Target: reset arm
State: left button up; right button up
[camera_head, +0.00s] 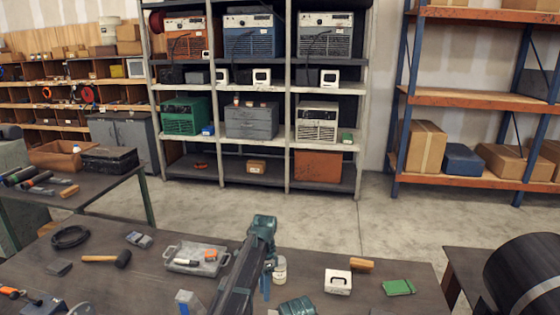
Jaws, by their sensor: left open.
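My left arm rises from the bottom middle of the head view, over the workbench (140,290). Its teal wrist is at the top, and my left gripper (267,284) hangs below it, small and partly hidden by the arm. It is open, and I see nothing held in it. A teal ribbed object (297,306) is cut off by the bottom edge; I cannot tell what it is. A large black cylinder (525,272), perhaps the pipe, lies on a dark table at the right edge. My right gripper is not in view.
On the bench are a mallet (108,259), a cable coil (70,237), a clear case (195,258), a jar (279,269), a white box (338,282) and a green packet (398,287). Shelves (258,182) stand behind, across clear concrete floor (330,220).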

pick_arm(q)
jog(key=s+a+n+t, duration=0.2)
jog(key=s+a+n, duration=0.45)
jog(key=s, duration=0.35)
jog(key=s+a+n+t, duration=0.1)
jog(key=s+a+n, duration=0.5)
jog(key=s, duration=0.5)
jog(key=s+d+f+b, duration=0.1)
jog(key=d+f+b, duration=0.2)
jog(key=f, duration=0.1)
jog(key=s+d+f+m+b, duration=0.1)
jog(key=s+d+f+b, duration=0.1)
jog(key=d+f+b, duration=0.2)
jog(key=s+d+f+m+y+b, duration=0.1)
jog(key=s+d+f+b, duration=0.1)
jog(key=d+f+b, duration=0.2)
jog(key=shift+s+g, duration=0.25)
jog(key=shift+g, duration=0.05)
jog(key=shift+s+d+m, duration=0.15)
jog(key=shift+m, duration=0.1)
